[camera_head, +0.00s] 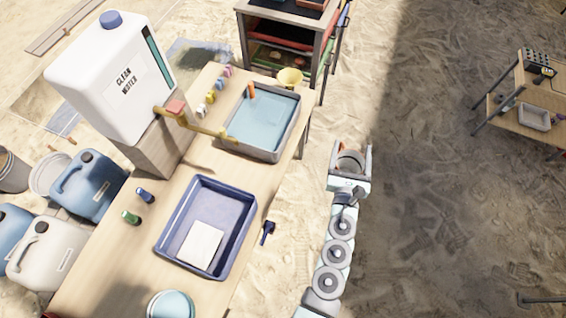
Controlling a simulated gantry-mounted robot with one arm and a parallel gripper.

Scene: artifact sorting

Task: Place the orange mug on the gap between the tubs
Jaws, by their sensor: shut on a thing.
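My gripper (351,152) is off to the right of the wooden table, over the sandy ground. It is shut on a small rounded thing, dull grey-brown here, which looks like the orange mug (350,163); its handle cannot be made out. A grey tub (292,128) filled with water stands on the far part of the table. A blue tub (247,235) with a white sheet in it stands nearer. The gap between the tubs (213,165) is bare tabletop, with a thin shadow across it.
A large white water container (105,95) on a wooden block stands left of the gap, its yellow tap (195,125) reaching toward the grey tub.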

